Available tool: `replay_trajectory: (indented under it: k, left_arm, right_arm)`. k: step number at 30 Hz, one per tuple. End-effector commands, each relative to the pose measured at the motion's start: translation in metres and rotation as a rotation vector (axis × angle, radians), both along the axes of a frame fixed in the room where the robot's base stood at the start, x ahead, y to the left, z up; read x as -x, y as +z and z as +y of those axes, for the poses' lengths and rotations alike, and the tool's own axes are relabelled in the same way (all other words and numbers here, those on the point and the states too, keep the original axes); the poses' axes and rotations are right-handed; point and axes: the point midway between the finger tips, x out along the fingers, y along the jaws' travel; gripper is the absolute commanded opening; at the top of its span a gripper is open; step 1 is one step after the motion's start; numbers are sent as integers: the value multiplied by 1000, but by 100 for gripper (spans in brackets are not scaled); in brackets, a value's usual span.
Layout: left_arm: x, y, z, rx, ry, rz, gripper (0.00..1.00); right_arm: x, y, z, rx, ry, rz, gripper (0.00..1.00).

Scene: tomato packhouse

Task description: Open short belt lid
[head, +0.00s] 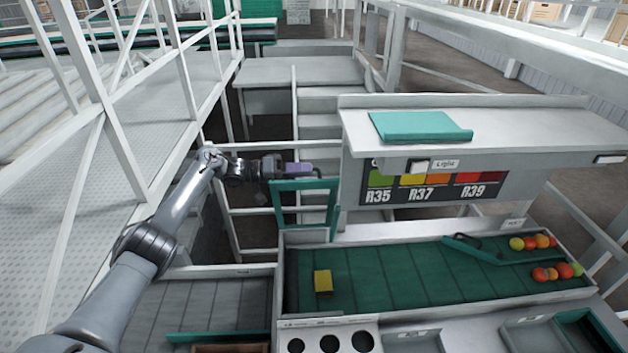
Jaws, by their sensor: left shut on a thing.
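A green open-framed lid (277,207) stands raised, close to upright, at the back left corner of the short green belt (390,275). My left gripper (312,171) reaches in from the left at the lid's top edge. It is shut on the lid there, although the exact grip point is small and partly hidden by the fingers. My right gripper is not in view.
A yellow block (323,281) lies on the belt's left part. Several tomatoes (555,272) lie at its right end by a green bar (490,253). A grey shelf (500,124) with a folded green cloth (420,126) overhangs behind. White railings (185,85) stand at left.

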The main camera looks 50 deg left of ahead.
Motion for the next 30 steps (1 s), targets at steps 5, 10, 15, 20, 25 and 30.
replay_trajectory:
  k: [5, 10, 15, 20, 25, 30]
  left_arm:
    - [1, 2, 4, 5, 4, 0, 0]
    - [1, 2, 4, 4, 4, 0, 0]
    - [0, 2, 4, 3, 5, 0, 26]
    - [1, 1, 3, 3, 4, 2, 38]
    - [1, 0, 3, 3, 4, 3, 38]
    - [6, -1, 8, 3, 5, 5, 38]
  right_arm:
    - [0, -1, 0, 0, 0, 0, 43]
    - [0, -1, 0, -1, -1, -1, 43]
    - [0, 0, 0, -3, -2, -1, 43]
    - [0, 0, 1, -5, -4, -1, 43]
    - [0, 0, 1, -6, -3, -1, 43]
    - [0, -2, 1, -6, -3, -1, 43]
